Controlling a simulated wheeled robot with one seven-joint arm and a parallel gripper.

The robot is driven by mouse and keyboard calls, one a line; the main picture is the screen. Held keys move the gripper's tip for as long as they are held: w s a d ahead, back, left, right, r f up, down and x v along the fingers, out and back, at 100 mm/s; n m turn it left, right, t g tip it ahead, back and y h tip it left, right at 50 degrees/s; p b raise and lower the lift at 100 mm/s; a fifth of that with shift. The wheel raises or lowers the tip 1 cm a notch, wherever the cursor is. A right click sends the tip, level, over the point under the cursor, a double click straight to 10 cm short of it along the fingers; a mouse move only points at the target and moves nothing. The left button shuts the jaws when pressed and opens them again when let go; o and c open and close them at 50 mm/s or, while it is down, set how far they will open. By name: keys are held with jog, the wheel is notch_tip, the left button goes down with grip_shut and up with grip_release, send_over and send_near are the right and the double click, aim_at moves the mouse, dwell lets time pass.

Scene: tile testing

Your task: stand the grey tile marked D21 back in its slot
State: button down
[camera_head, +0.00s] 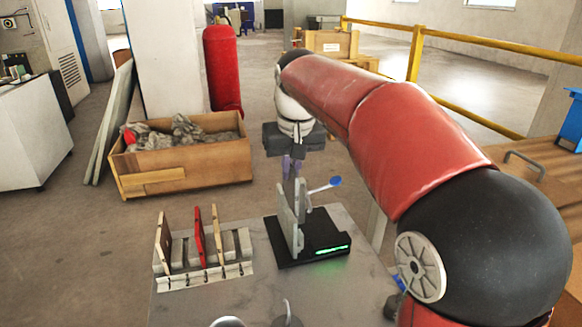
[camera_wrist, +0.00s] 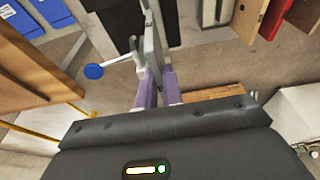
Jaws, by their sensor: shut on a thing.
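A grey tile (camera_head: 287,222) stands upright at the black test stand (camera_head: 315,249), beside its grey upright part. I cannot tell whether its lower edge touches the stand. No D21 mark is readable. My gripper (camera_head: 292,166) points down and is shut on the tile's top edge. In the wrist view the purple fingertips (camera_wrist: 157,88) pinch the grey tile (camera_wrist: 153,42). The slotted rack (camera_head: 205,283) stands to the left, holding a brown tile (camera_head: 164,240), a red tile (camera_head: 200,236) and a beige tile (camera_head: 215,233), with gaps between and to the right of them.
A lever with a blue knob (camera_head: 335,181) sticks out right of the tile and also shows in the wrist view (camera_wrist: 93,71). The stand shows a green light (camera_head: 331,250). A wooden crate of rubble (camera_head: 185,180) is behind the table. Bare grey tabletop (camera_head: 225,305) lies in front.

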jog(key=shift+r+p, duration=1.05)
jog(key=shift+r, duration=0.75)
